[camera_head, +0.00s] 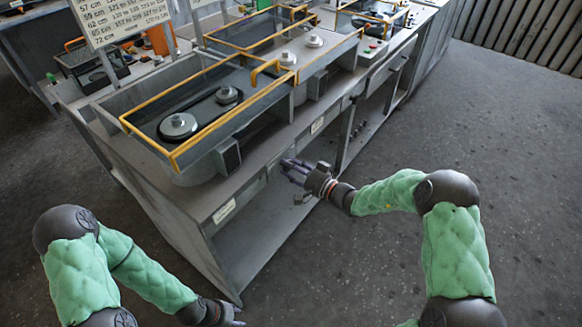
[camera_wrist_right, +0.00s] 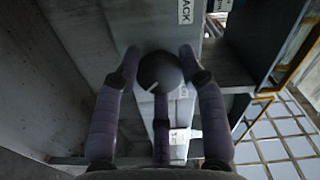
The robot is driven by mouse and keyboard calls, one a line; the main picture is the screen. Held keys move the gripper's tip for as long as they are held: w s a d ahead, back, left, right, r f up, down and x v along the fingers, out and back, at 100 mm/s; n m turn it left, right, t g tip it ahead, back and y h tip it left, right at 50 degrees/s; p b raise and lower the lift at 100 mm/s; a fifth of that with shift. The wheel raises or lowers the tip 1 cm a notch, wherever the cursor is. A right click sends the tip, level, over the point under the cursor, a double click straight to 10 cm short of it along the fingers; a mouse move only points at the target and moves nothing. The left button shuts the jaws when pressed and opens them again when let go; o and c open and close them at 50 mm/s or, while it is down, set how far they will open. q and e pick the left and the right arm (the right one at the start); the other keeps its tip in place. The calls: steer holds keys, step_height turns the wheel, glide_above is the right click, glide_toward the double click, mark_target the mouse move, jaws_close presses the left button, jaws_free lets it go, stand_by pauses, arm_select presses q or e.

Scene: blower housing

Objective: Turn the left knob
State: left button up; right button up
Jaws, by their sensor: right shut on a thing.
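A round dark knob (camera_wrist_right: 160,72) with a white pointer line sits on the pale front strip of the bench in the right wrist view. My right gripper (camera_wrist_right: 160,82) has its purple fingers around this knob, shut on it. In the head view my right gripper (camera_head: 292,168) is at the front edge of the bench (camera_head: 262,160), and its fingers hide the knob. I cannot tell from these views whether this is the left knob. My left gripper (camera_head: 226,314) hangs low at the bottom of the head view, away from the bench; its fingers are too small to read.
A grey housing with two pulleys and a belt (camera_head: 200,112) stands on the bench inside a yellow frame (camera_head: 173,155). More machines stand further back. A printed sign (camera_head: 120,20) is at upper left. The bench has an open shelf below. Clear floor (camera_head: 420,150) lies to the right.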

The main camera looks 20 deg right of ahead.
steer(key=o, duration=1.2)
steer(key=shift+s+a+f, duration=0.3)
steer(key=shift+a+f, duration=0.05)
steer(key=shift+a, duration=0.1)
steer(key=shift+c, duration=0.2)
steer(key=shift+w+d+r, duration=0.1)
steer(key=shift+d+r, duration=0.05)
steer(key=v, duration=1.2)
